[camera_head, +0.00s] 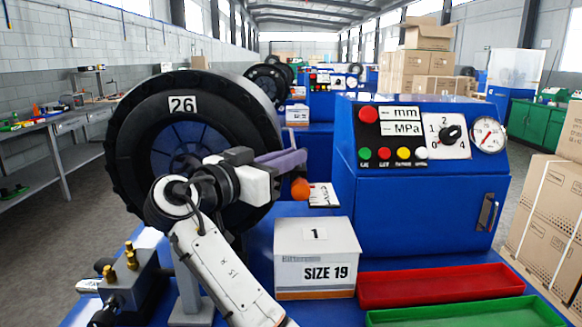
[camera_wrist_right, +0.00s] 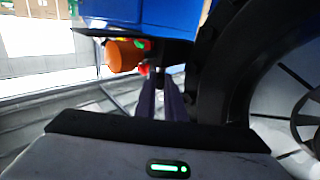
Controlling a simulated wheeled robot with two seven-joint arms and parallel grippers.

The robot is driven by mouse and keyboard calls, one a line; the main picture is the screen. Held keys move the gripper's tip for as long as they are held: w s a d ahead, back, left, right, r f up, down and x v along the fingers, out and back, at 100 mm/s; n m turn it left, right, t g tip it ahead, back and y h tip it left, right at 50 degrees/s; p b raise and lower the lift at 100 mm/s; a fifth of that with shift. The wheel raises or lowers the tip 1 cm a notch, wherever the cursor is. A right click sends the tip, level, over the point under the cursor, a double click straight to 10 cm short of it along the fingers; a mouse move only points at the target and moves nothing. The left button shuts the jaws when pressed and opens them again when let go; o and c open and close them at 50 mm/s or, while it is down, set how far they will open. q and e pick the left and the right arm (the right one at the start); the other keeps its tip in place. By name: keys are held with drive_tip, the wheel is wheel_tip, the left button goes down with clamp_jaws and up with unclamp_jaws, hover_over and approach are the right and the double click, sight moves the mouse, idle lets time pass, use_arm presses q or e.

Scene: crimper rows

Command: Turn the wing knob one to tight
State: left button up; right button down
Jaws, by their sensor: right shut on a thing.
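My right gripper (camera_head: 298,158) reaches across in front of the black crimper ring (camera_head: 125,150) marked 26, fingers pointing right. In the right wrist view its two purple-grey fingers (camera_wrist_right: 163,98) are close together. They are shut on a small dark part at their tips, which fits the wing knob; its wings and angle are mostly hidden. An orange cylinder (camera_head: 300,188) shows just below the fingertips, and also in the right wrist view (camera_wrist_right: 125,55). A tag (camera_head: 323,195) lies beside it, its print unreadable. My left gripper is not in view.
A blue control cabinet (camera_head: 425,200) with buttons, a black dial knob (camera_head: 451,134) and a gauge (camera_head: 488,134) stands at right. A SIZE 19 box (camera_head: 316,245), red tray (camera_head: 440,284) and green tray (camera_head: 465,315) are in front. Brass fittings (camera_head: 130,255) stand lower left.

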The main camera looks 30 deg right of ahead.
drive_tip(key=shift+w+m+g, duration=0.1)
drive_tip(key=shift+m+g, duration=0.3)
drive_tip(key=shift+g, duration=0.2)
drive_tip(key=c, duration=1.8)
unclamp_jaws()
drive_tip(key=shift+c, duration=0.2)
